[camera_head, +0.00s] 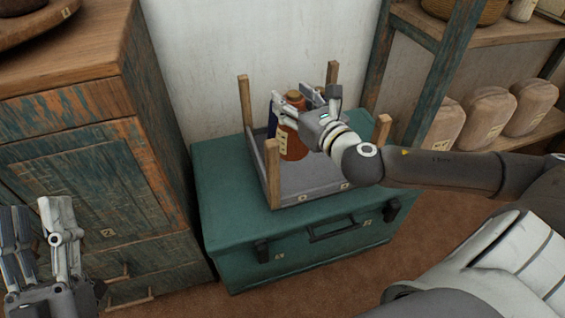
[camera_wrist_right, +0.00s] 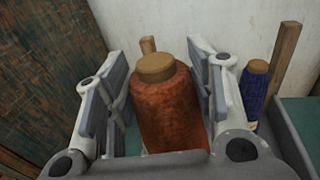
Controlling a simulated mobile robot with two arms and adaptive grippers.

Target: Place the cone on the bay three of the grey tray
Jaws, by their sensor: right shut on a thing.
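My right gripper (camera_head: 302,100) is shut on a rust-orange cone (camera_head: 293,146) with a tan top. The cone stands upright between the fingers, over or in the grey tray (camera_head: 318,184); I cannot tell whether its base touches the tray floor. It also shows between the fingers in the right wrist view (camera_wrist_right: 166,105). A dark blue cone (camera_head: 272,117) stands beside it at the tray's left; it also shows in the wrist view (camera_wrist_right: 252,90). Small labels sit on the tray's front edge, too small to read surely. My left gripper (camera_head: 37,212) is open and empty at lower left.
The tray rests on a green trunk (camera_head: 230,222) with a handle. Wooden posts (camera_head: 272,172) rise at the tray's corners. A worn cabinet (camera_head: 80,190) stands left, a shelf with wrapped bundles (camera_head: 485,115) right, and a pale wall behind.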

